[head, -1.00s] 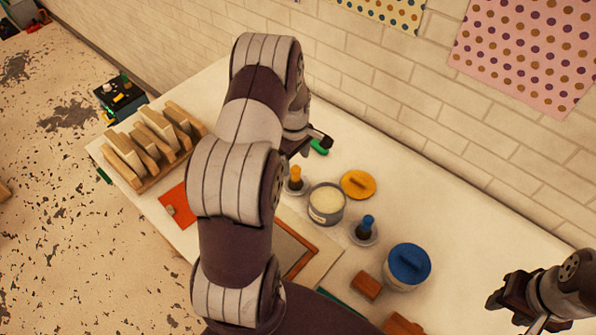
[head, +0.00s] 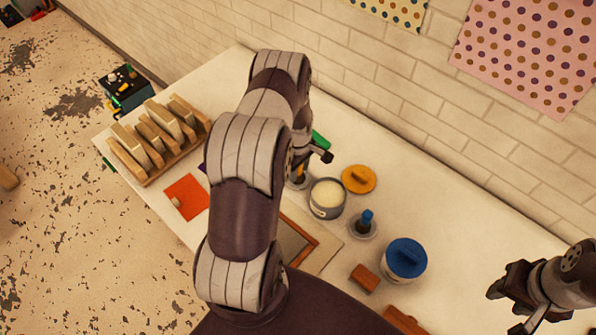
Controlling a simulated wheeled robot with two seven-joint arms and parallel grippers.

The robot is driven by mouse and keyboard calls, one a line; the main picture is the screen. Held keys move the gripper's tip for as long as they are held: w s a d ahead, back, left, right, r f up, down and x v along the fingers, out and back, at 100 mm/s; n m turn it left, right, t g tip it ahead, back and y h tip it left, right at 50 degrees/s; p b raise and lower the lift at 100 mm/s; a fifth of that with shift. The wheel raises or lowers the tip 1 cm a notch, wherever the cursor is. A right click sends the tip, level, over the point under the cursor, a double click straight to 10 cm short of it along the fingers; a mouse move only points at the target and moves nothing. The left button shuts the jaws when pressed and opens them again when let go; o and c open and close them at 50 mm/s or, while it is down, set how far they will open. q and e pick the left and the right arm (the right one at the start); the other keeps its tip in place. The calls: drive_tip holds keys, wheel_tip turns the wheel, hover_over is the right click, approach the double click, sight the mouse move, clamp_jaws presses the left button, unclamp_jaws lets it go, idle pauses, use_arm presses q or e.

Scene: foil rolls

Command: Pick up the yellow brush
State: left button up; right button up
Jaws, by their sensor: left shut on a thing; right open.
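The yellow brush (head: 299,171) stands at its small round holder (head: 298,184) on the table, left of an open pot (head: 327,198) with pale contents. My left gripper (head: 306,164) is down at the brush and shut on it; my own arm hides much of the grip. I cannot tell whether the brush is clear of the holder. My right gripper (head: 504,306) is open and empty at the lower right, away from the brush.
Near the brush are a yellow lid (head: 358,179), a blue brush (head: 366,219), a blue-lidded pot (head: 405,261) and a green object (head: 320,140). A wooden rack (head: 160,140), a red sheet (head: 187,197) and wooden blocks (head: 365,279) also lie on the table (head: 470,235).

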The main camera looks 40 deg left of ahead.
use_arm(q)
drive_tip(key=shift+r+b, duration=0.5)
drive_tip(key=shift+r, duration=0.15)
drive_tip(key=r, duration=0.1)
drive_tip(key=r+b, duration=0.1)
drive_tip(key=r, duration=0.1)
drive_tip(key=shift+s+d, duration=0.15)
drive_tip(key=shift+d, duration=0.15)
drive_tip(key=s+d+r+b, duration=0.3)
drive_tip(key=s+d+r, duration=0.3)
drive_tip(key=d, duration=0.3)
drive_tip(key=shift+d+r, duration=0.2)
drive_tip(key=shift+r, duration=0.2)
drive_tip(key=shift+w+f, duration=0.1)
